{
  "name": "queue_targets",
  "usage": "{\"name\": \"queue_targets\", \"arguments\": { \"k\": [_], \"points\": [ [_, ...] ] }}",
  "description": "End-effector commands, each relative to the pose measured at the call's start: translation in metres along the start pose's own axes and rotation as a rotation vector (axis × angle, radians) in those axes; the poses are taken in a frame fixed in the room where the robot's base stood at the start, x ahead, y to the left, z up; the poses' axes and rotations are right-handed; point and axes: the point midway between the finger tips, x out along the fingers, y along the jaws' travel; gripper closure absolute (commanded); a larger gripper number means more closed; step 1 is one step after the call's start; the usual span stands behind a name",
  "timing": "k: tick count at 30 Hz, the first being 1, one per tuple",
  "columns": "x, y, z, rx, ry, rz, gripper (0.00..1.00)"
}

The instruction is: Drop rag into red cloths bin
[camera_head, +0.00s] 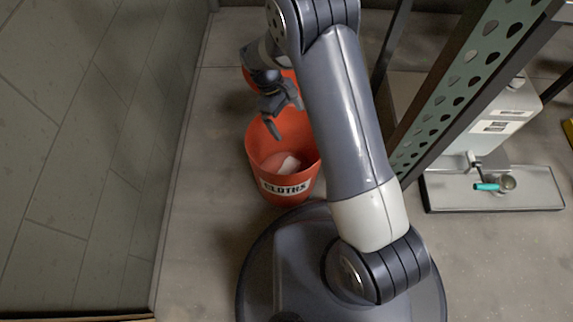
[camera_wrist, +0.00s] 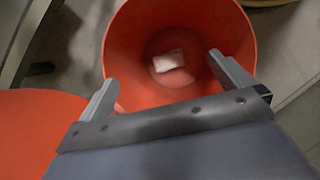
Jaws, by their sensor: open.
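The red cloths bin (camera_head: 262,188), labelled CLOTHS, stands on the floor left of my arm. The white rag (camera_head: 289,164) lies inside it. In the wrist view the rag (camera_wrist: 169,61) rests on the bottom of the red bin (camera_wrist: 124,50), apart from the walls as far as I can see. My gripper (camera_head: 285,122) is over the bin's opening. In the wrist view my gripper (camera_wrist: 163,75) is open, its fingers wide apart with nothing between them. The fingers overlap the near side of the bin's rim in that view.
A second red container (camera_wrist: 35,125) is beside the bin, and is partly hidden behind my gripper in the head view. A green perforated rack post (camera_head: 465,85) stands right of my arm. A dispenser with a tray (camera_head: 530,203) is further right. A wall (camera_head: 85,130) is at left.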

Motion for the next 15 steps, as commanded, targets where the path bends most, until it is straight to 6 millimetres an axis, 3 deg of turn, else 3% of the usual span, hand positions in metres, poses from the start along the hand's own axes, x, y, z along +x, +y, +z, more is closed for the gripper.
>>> {"name": "queue_targets", "arguments": {
  "k": [5,15],
  "points": [
    [-0.012,0.0,0.001,0.0,0.0,0.001,0.0],
    [-0.079,0.0,0.001,0.0,0.003,0.002,0.0]
  ]
}}
